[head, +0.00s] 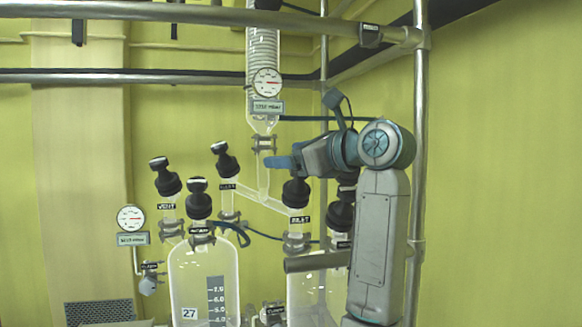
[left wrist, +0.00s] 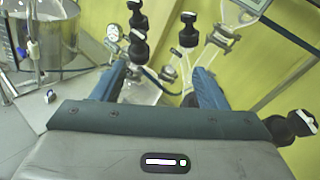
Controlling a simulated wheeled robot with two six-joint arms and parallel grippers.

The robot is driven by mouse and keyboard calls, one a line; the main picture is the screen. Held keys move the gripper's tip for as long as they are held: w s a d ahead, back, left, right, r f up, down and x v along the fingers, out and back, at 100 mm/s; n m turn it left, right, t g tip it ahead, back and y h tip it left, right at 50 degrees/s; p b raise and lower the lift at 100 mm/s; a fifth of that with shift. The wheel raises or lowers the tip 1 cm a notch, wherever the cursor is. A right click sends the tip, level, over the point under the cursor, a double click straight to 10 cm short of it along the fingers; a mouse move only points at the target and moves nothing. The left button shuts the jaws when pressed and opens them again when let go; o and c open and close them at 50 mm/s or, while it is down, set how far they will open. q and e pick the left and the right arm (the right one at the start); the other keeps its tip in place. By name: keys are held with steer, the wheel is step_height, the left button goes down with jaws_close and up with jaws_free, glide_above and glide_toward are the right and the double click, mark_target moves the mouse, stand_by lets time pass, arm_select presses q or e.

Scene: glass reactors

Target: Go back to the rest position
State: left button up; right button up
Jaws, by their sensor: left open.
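My left gripper (head: 279,163) is raised in front of the glass reactors in the head view, with its blue fingers pointing left. In the left wrist view the two blue fingers of the left gripper (left wrist: 157,76) are wide apart, with nothing held between them. The black cap (head: 296,192) of the port labelled as an inlet is just below the gripper in the head view; I cannot tell the gap in depth. My right gripper is in neither view.
A glass reactor (head: 203,285) with black-capped ports stands left of my arm. A second vessel (head: 306,290) is partly hidden by the arm. A glass column (head: 262,60) with a gauge (head: 267,82) hangs above. A metal upright (head: 419,160) stands close on the right.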

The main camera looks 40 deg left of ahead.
arm_select(q)
steer(key=shift+s+d+r, duration=0.1)
steer(key=shift+s+d, duration=0.4)
steer(key=shift+s, duration=0.25)
